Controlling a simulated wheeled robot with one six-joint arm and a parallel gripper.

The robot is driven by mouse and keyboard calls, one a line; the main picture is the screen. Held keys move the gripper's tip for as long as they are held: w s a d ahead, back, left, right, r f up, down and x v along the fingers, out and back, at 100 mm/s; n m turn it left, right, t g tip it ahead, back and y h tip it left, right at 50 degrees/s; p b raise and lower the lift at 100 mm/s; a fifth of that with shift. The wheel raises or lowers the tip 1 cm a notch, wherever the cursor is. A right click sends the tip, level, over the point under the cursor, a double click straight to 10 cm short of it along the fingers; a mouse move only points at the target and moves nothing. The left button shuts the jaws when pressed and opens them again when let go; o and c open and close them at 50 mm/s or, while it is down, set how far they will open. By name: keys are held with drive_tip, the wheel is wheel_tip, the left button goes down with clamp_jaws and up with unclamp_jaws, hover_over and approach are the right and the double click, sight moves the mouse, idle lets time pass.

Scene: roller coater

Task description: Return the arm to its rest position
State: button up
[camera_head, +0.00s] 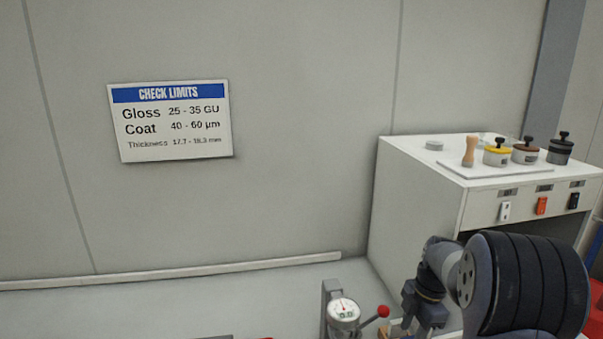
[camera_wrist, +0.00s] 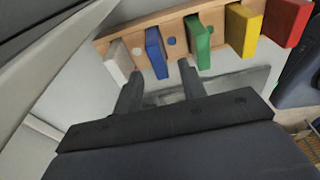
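My arm (camera_head: 520,285) reaches in at the lower right of the head view, bent, with its wrist end low over the worktop. My gripper (camera_wrist: 160,70) shows in the wrist view with its two dark fingers spread apart. I see nothing held between them. Just beyond the fingertips is a wooden rack (camera_wrist: 120,37) with a row of coloured pieces: white (camera_wrist: 117,60), blue (camera_wrist: 156,52), green (camera_wrist: 198,45), yellow (camera_wrist: 243,30) and red (camera_wrist: 287,20). The blue piece appears in line with the finger gap; I cannot tell whether a finger touches anything.
A dial gauge (camera_head: 343,310) with a red-knobbed lever (camera_head: 383,312) stands left of my wrist. A white cabinet (camera_head: 415,200) at the right carries a wooden peg (camera_head: 469,151) and several lidded pots (camera_head: 497,155). A limits sign (camera_head: 170,121) hangs on the wall. The worktop's left part (camera_head: 150,312) looks mostly clear.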

wheel_tip(320, 180, up, 6)
drive_tip(key=p, duration=0.4)
